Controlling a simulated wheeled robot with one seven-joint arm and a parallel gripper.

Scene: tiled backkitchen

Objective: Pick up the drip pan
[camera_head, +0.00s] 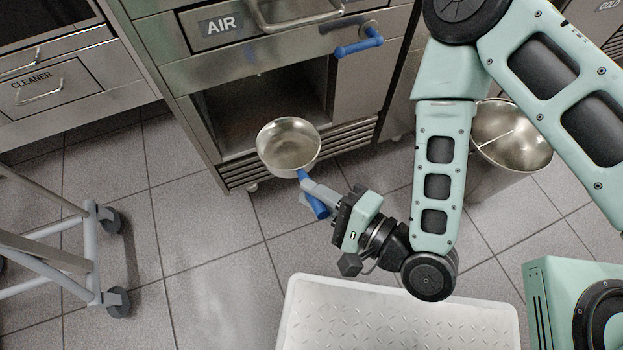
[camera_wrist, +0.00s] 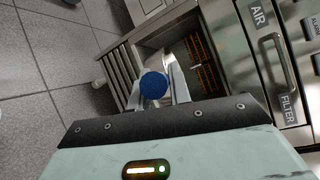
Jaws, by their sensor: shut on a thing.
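The drip pan is a round, shiny metal bowl (camera_head: 288,147) with a blue handle, in front of the open lower compartment of the steel unit. My gripper (camera_head: 311,192) is shut on the blue handle, with the bowl beyond the fingertips. In the wrist view, the round blue handle end (camera_wrist: 154,86) shows between the two fingers of my gripper (camera_wrist: 157,92). The bowl is mostly hidden there. The pan looks held above the floor, but its exact height is hard to tell.
The dark open compartment (camera_head: 265,100) lies behind the pan, below a drawer marked AIR (camera_head: 222,25). A blue-handled valve (camera_head: 358,46) is above right. A metal bin (camera_head: 510,140) stands right, a wheeled trolley (camera_head: 92,250) left, and a white treaded platform (camera_head: 400,318) in front.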

